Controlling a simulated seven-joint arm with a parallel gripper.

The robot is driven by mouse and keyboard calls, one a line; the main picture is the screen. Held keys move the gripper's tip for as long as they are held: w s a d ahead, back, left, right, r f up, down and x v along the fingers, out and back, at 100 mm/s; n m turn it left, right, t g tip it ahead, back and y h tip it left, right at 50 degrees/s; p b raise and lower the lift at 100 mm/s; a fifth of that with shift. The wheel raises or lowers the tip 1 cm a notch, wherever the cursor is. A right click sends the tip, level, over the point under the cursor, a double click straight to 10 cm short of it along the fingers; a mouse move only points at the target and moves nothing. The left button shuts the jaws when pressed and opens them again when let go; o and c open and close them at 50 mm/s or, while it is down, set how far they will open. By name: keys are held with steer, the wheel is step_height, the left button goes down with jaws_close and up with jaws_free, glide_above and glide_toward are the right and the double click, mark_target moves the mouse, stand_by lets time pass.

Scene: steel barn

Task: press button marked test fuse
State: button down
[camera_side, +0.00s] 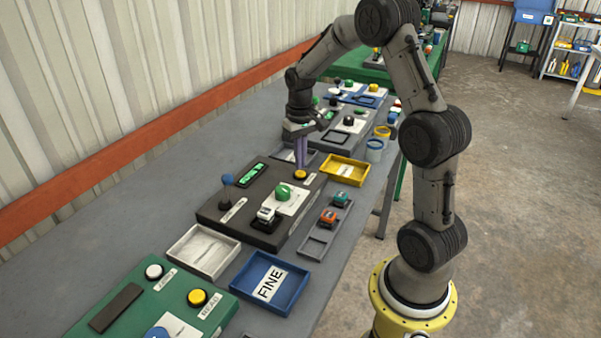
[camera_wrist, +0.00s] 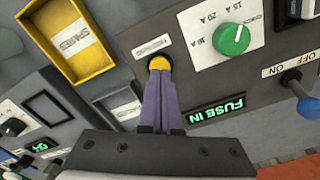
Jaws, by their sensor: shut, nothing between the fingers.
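A dark box (camera_side: 226,204) on the grey bench carries a yellow round button (camera_side: 300,174) at its far right corner. The button also shows in the wrist view (camera_wrist: 159,62), beside a small white label (camera_wrist: 152,46) too small to read surely. My gripper (camera_side: 301,167) points down with its purple fingers shut together and empty. Its fingertips are right at the button and partly cover it; I cannot tell whether they touch or press it. The box's green display (camera_wrist: 219,109) reads "FUSE IN".
The same box has a green knob (camera_side: 283,190) and a blue-balled lever (camera_side: 228,180). A yellow tray (camera_side: 327,176) stands beyond the box, a fuse rack (camera_side: 317,235) at its right, and white (camera_side: 183,247) and blue (camera_side: 248,295) trays in front. A green panel (camera_side: 139,306) is nearer.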

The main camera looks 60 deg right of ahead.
mark_target(300, 173)
steer(key=shift+f, duration=0.95)
stand_by(0.5)
step_height(300, 173, up, 8)
steer(key=shift+f, duration=0.2)
stand_by(0.9)
steer(key=shift+a, duration=0.1)
stand_by(0.4)
